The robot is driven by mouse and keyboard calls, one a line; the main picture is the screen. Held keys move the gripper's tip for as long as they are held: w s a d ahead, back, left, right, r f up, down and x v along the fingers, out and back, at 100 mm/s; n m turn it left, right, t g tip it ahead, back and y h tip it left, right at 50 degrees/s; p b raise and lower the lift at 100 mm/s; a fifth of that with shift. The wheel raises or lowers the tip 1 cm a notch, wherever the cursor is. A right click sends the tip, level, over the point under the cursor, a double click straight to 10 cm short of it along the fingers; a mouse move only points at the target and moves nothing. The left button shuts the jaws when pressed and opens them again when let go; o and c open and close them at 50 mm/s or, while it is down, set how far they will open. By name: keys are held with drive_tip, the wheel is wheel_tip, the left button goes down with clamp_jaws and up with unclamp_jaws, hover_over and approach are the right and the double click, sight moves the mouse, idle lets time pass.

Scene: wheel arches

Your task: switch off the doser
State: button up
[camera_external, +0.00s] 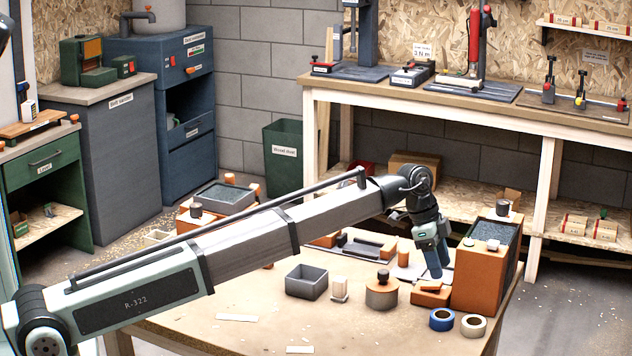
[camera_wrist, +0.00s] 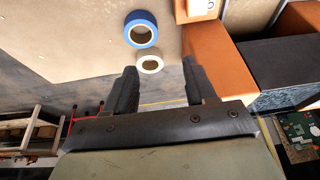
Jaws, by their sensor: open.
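No label reading "doser" is legible, so I cannot tell for sure which thing it is. A tall orange box (camera_external: 476,280) with a dark speckled top stands at the table's right end, with small round and white parts on its upper edge. An orange box (camera_wrist: 222,62) also shows at the right of the wrist view. My gripper (camera_external: 437,275) points down just left of the tall box, above a low orange block (camera_external: 430,297). In the wrist view my gripper (camera_wrist: 160,72) has its two dark fingers apart with nothing held between them.
A blue tape roll (camera_external: 442,319) and a pale tape roll (camera_external: 473,326) lie at the table's front right. The table's front middle is mostly clear.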

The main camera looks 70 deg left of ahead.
wheel_tip(320, 180, up, 4)
drive_tip(key=r, duration=0.1)
hover_over(427, 283)
drive_tip(key=s+a, duration=0.4)
drive_tip(key=shift+h, duration=0.3)
drive_tip(key=x, duration=1.4)
drive_tip(key=shift+a, duration=0.25)
